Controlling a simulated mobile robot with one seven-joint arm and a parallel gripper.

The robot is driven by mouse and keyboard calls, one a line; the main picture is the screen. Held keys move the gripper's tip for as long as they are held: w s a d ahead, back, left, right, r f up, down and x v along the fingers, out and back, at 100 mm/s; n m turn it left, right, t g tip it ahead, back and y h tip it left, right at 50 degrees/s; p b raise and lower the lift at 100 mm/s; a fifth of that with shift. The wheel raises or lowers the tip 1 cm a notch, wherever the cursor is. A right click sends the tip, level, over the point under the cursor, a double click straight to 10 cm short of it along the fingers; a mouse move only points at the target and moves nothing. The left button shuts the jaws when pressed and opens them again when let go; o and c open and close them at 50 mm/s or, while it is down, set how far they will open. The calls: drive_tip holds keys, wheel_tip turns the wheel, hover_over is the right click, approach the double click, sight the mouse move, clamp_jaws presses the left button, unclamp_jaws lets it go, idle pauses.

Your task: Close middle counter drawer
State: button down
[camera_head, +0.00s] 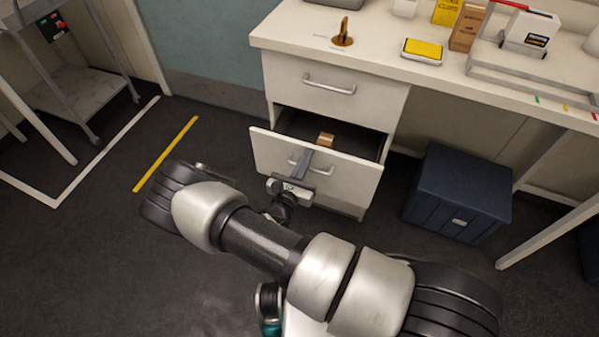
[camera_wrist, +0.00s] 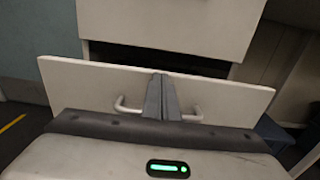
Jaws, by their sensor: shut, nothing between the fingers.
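The middle counter drawer (camera_head: 340,174) is pulled out of the white counter, with a small tan box (camera_head: 325,139) inside. Its front panel also fills the middle of the wrist view (camera_wrist: 225,98). My gripper (camera_head: 305,162) is shut and empty, with its fingers in front of the drawer front at the bar handle (camera_head: 324,170). In the wrist view, the closed fingers (camera_wrist: 162,92) cover the handle's middle, and both handle ends (camera_wrist: 122,104) show beside them. I cannot tell whether the fingertips touch the panel.
The top drawer (camera_head: 310,85) is shut above. A dark blue bin (camera_head: 460,190) stands on the floor to the right. The countertop (camera_head: 375,54) holds several items. A grey cart (camera_head: 75,90) stands at the left, and the floor beside a yellow line (camera_head: 166,153) is clear.

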drive_tip(key=b+x, duration=0.2)
drive_tip(key=x, duration=1.1)
drive_tip(key=shift+w, duration=0.3)
drive_tip(key=shift+w+r, duration=0.1)
drive_tip(key=shift+r, duration=0.15)
